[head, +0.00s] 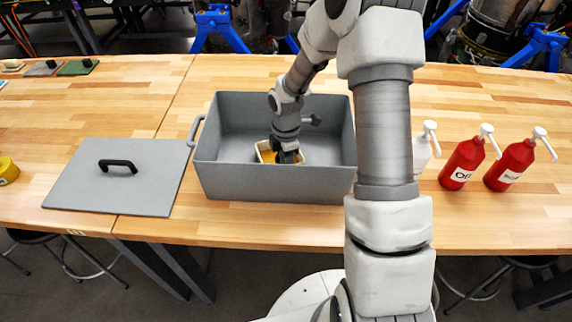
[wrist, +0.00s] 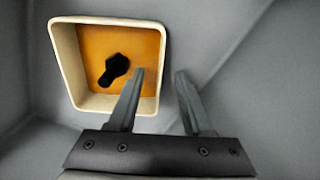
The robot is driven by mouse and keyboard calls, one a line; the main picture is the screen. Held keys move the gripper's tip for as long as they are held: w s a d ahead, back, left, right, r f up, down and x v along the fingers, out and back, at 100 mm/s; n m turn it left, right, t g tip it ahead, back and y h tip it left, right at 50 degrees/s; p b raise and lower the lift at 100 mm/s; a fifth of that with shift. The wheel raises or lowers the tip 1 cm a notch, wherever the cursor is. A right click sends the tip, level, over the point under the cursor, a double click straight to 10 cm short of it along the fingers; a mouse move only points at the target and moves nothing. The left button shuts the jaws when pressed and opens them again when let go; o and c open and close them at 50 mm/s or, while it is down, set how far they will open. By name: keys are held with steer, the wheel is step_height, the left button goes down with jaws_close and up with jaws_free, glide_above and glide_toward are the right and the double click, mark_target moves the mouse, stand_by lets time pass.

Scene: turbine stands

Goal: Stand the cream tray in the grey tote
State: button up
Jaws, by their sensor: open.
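The cream tray (wrist: 64,62) has an orange inner floor and a black bolt-like piece lying in it. It sits inside the grey tote (head: 275,184), apparently flat on its floor; part of the tray (head: 259,148) shows in the head view behind the tote's near wall. My gripper (wrist: 160,74) is open, reaching down into the tote. In the wrist view its left finger overlaps the tray's inside and its right finger is outside the tray's right wall. I cannot tell whether either finger touches the wall. The gripper (head: 288,158) partly hides the tray in the head view.
A grey lid (head: 150,178) with a black handle lies left of the tote. Two red pump bottles (head: 462,162) and a white one (head: 421,152) stand to the right. Yellow tape (head: 8,170) lies at the far left. The tote's walls surround my gripper.

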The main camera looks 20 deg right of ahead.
steer(key=shift+r+p, duration=1.85)
steer(key=shift+r, duration=0.95)
steer(key=shift+r, duration=0.2)
steer(key=s+r+m+t+h+b, duration=0.1)
steer(key=s+r+m, duration=0.3)
steer(key=r, duration=0.5)
steer(key=s+r+m+t+b, duration=0.1)
steer(key=s+r+m, duration=0.3)
steer(key=r, duration=0.5)
steer(key=s+r+m+t, duration=0.1)
steer(key=s+r+m, duration=0.3)
steer(key=s, duration=0.3)
steer(key=s+a+r+m+t+y+b, duration=0.1)
steer(key=s+r+m+t, duration=0.1)
steer(key=s+r+m, duration=0.2)
steer(key=s+m, duration=0.3)
steer(key=shift+s+t, duration=0.25)
steer(key=shift+t, duration=0.05)
steer(key=shift+a, duration=0.1)
